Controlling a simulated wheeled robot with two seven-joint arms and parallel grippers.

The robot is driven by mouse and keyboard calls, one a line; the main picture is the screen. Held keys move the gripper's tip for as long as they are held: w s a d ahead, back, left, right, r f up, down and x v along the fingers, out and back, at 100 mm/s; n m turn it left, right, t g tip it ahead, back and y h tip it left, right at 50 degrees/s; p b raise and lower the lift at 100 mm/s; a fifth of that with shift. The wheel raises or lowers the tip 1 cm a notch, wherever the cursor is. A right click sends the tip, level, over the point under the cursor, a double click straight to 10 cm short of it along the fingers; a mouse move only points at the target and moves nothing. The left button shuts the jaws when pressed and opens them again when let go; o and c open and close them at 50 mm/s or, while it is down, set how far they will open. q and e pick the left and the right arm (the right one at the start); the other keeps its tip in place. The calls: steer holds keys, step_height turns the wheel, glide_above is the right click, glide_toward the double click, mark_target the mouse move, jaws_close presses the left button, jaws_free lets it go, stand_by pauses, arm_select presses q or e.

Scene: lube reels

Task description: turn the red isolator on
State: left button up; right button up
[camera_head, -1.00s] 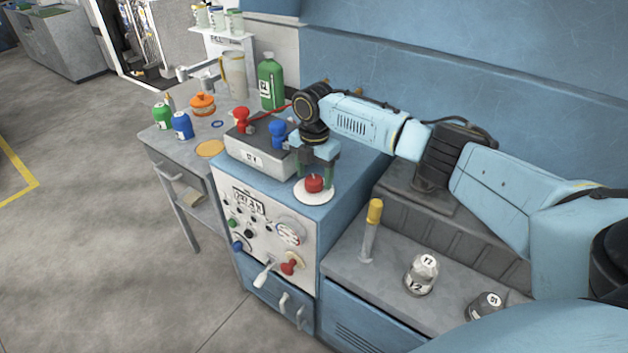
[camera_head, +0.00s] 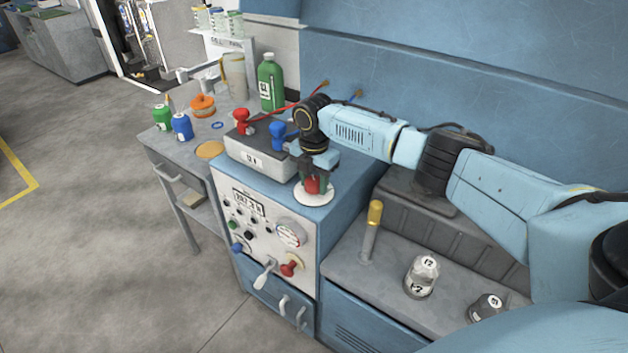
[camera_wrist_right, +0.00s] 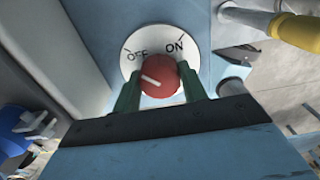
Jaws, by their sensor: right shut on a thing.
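The red isolator knob (camera_head: 312,186) sits on a round white plate (camera_head: 318,199) on top of the blue cabinet. In the right wrist view the knob (camera_wrist_right: 158,76) has a white line on its left part, lying on the OFF side. The plate (camera_wrist_right: 139,43) there reads OFF at left and ON at right. My right gripper (camera_head: 313,184) is shut on the knob from above, with one green finger on each side of it. My left gripper is not in view.
A grey box with a red clamp (camera_head: 241,122) and a blue clamp (camera_head: 278,134) stands just left of my right gripper. A green bottle (camera_head: 271,84) stands behind.

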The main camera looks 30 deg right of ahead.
steer(key=m+p, duration=0.1)
steer(key=p, duration=0.1)
steer(key=m+p, duration=0.2)
steer(key=shift+r+m, duration=0.2)
steer(key=shift+m, duration=0.1)
steer(key=m+p, duration=0.3)
steer(key=m, duration=0.1)
steer(key=shift+m, duration=0.3)
steer(key=m+p, duration=0.2)
steer(key=m, duration=0.3)
steer(key=shift+f, duration=0.1)
steer(key=shift+m+p, duration=0.75)
steer(key=shift+m, duration=1.55)
steer(key=o, duration=1)
